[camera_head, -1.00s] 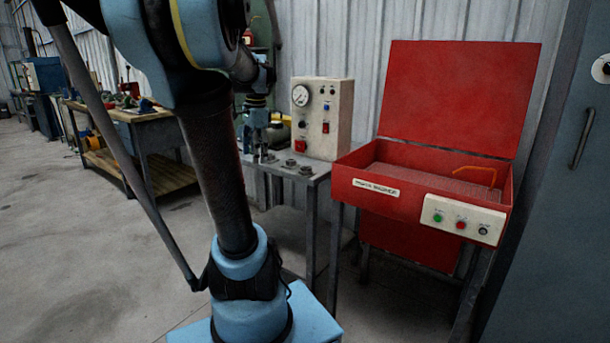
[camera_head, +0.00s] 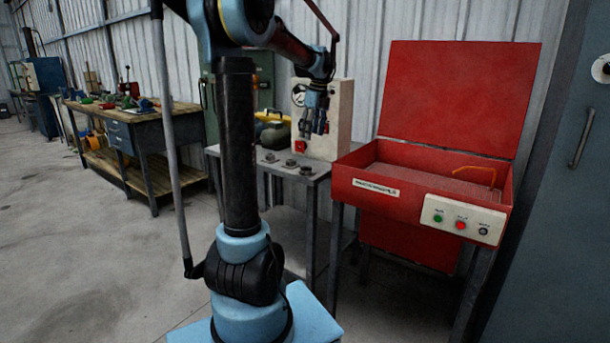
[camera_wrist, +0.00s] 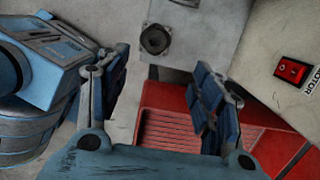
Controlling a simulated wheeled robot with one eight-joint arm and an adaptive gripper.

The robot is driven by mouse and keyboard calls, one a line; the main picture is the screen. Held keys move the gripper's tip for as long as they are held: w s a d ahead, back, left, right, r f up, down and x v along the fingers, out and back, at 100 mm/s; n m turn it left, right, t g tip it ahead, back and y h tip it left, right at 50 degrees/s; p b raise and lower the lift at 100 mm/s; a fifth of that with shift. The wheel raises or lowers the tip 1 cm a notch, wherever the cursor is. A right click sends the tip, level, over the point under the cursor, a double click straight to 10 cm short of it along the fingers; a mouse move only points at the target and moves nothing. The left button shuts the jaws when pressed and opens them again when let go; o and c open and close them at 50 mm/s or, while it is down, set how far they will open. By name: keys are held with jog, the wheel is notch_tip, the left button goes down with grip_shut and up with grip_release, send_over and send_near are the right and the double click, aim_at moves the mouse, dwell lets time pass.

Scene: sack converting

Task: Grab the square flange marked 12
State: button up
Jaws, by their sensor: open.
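Several small grey flanges (camera_head: 290,163) sit on the grey metal table (camera_head: 322,176) in the head view. They are too small there to tell their shape or read any mark, so I cannot tell which is marked 12. My gripper (camera_head: 316,128) is above the table's right part, in front of the control box. In the wrist view my gripper (camera_wrist: 160,88) is open, its blue-padded fingers apart with nothing between them.
The beige control box (camera_head: 339,105) stands at the table's back; its red switch (camera_wrist: 291,70) shows close at the right in the wrist view. A red open-lidded washer (camera_head: 420,200) stands right of the table. A wooden workbench (camera_head: 150,113) is at the left.

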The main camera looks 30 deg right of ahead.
send_over(306, 167)
jog(key=s, duration=0.1)
jog(key=f, duration=0.8)
jog(key=shift+d+f, duration=0.1)
jog(key=shift+d, duration=0.25)
jog(key=shift+w+a+f, duration=0.1)
jog(key=shift+a+f, duration=0.05)
jog(key=shift+f, duration=0.85)
jog(key=shift+w+a+f, duration=0.1)
jog(key=shift+a+f, duration=0.05)
jog(key=shift+f, duration=0.8)
jog(key=shift+a+f, duration=0.15)
jog(key=shift+f, duration=0.85)
jog(key=shift+c, duration=0.2)
jog(key=c, duration=1.3)
